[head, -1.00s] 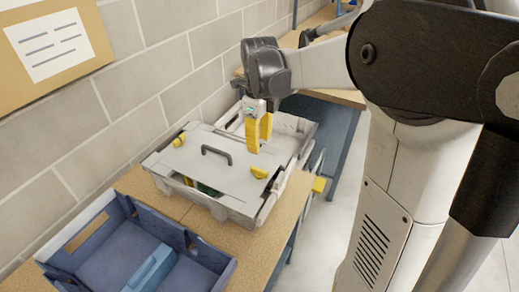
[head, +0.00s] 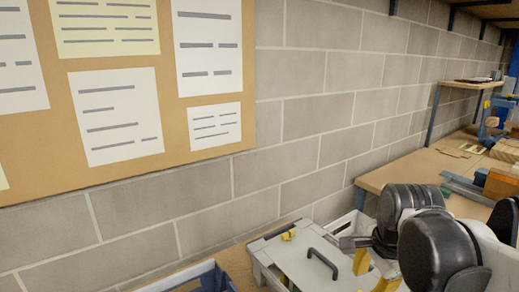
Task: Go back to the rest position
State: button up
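My gripper (head: 372,268) shows at the bottom of the head view, with yellow fingers partly cut off by the lower edge. It is beside the right part of a grey crate's lid (head: 308,262), which has a dark handle (head: 322,262). Whether the fingers are apart or closed, and whether they touch the lid, cannot be made out. My arm fills the lower right corner.
A blue bin (head: 205,278) stands left of the crate, mostly out of frame. A block wall (head: 300,120) with a pinboard (head: 262,10) runs behind. A wooden workbench (head: 400,172) with boxes and tools lies at the right, beyond my arm.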

jog(key=s+a+f+n+t, duration=0.1)
jog(key=s+n, duration=0.3)
jog(key=n, duration=0.4)
jog(key=s+a+f+n+t, duration=0.1)
jog(key=s+a+n+t, duration=0.1)
jog(key=n, duration=0.5)
jog(key=shift+s+a+f+n+t+b, duration=0.15)
jog(key=shift+s+a+n+t+b, duration=0.3)
jog(key=shift+s+a, duration=0.4)
